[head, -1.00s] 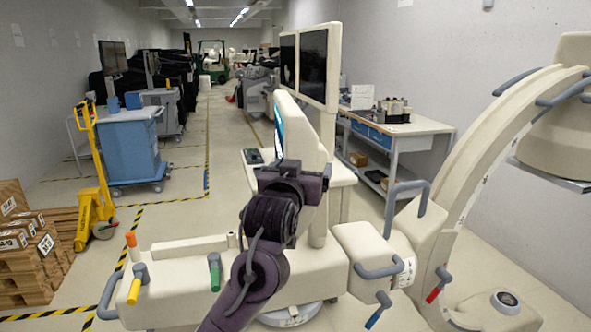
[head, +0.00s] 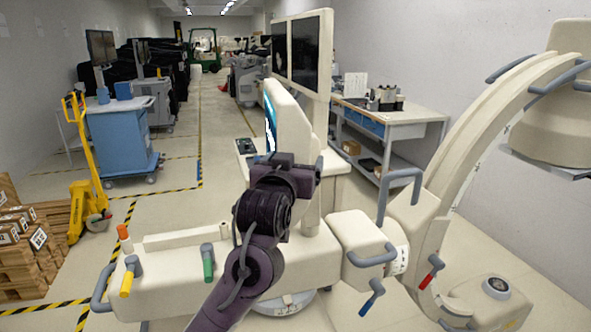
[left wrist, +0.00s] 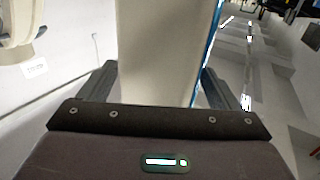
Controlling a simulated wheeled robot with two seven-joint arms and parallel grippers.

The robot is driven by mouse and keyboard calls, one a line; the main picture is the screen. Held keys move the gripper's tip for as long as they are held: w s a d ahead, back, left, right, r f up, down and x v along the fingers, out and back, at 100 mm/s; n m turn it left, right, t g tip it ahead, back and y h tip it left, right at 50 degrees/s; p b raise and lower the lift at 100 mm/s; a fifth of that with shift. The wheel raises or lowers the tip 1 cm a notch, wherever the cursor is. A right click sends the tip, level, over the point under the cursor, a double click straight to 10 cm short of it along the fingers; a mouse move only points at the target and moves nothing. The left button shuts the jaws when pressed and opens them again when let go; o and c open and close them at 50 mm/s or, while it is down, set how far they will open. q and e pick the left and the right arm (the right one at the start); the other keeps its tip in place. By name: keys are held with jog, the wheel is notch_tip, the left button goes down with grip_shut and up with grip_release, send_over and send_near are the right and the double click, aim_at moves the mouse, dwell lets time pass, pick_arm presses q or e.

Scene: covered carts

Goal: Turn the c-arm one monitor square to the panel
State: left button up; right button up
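The C-arm monitor (head: 287,115) is a cream housing with a cyan-lit screen, seen nearly edge-on in the head view, its screen facing left. It stands above a cream console whose small dark key panel (head: 245,147) shows at its left. My left gripper (head: 285,165) is at the monitor's lower near edge. In the left wrist view the cream housing (left wrist: 165,50) stands between the two grey fingers (left wrist: 162,85), one on each side. They are wide apart and very close to it; whether they touch is unclear. My right gripper is not in view.
Two dark screens (head: 305,50) rise behind the monitor. The cream C-arm (head: 470,140) with grey handles is at the right, before a workbench (head: 400,130). A cream base (head: 190,270) with coloured levers is in front. A blue cart (head: 120,140) and yellow pallet jack (head: 85,160) stand left.

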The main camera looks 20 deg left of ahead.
pick_arm(q)
jog(key=s+d+p, duration=0.4)
jog(key=s+p, duration=0.1)
jog(key=s, duration=0.2)
jog(key=shift+d, duration=0.4)
jog(key=shift+w, duration=0.1)
jog(key=shift+p, duration=0.4)
jog(key=s+d, duration=0.1)
jog(key=s, duration=0.6)
jog(key=shift+s+d+p, duration=0.15)
jog(key=shift+s+p, duration=0.25)
